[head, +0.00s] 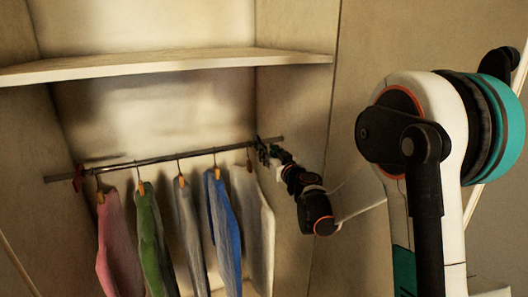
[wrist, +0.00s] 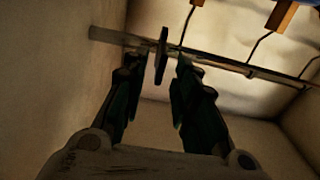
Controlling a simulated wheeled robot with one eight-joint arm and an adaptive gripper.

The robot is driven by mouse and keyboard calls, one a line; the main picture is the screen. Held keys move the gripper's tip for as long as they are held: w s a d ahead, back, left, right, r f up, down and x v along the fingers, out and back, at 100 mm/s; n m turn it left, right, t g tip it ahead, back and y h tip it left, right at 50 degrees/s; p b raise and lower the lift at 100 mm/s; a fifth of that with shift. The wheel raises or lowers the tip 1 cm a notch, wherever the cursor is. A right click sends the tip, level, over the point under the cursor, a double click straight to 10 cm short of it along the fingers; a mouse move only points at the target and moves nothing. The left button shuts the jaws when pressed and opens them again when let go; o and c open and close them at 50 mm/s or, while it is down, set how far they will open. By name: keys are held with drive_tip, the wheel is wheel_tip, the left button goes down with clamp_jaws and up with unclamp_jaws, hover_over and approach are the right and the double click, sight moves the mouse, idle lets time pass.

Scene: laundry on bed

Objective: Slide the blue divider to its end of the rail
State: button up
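The rail (head: 140,163) runs across the wardrobe. It also shows in the wrist view (wrist: 225,64). My gripper (head: 268,153) is at the rail's right end in the head view, where its fingers hide most of the divider there. In the wrist view a dark, upright, flat divider (wrist: 161,55) sits on the rail between the open fingertips of my gripper (wrist: 161,75), with a gap visible on both sides. It looks dark in this light, so its blue colour is not clear. A red divider (head: 78,178) is near the rail's left end.
Several garments hang between the dividers: pink (head: 117,240), green (head: 152,235), grey (head: 190,235), blue (head: 222,230) and whitish (head: 259,230). A shelf (head: 160,65) is above the rail. The right side wall (head: 297,110) is close to my gripper.

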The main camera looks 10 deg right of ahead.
drive_tip(key=shift+w+a, duration=0.2)
drive_tip(key=shift+w, duration=0.8)
drive_tip(key=shift+w+a, duration=0.2)
drive_tip(key=shift+w, duration=0.75)
drive_tip(key=shift+c, duration=0.3)
clamp_jaws()
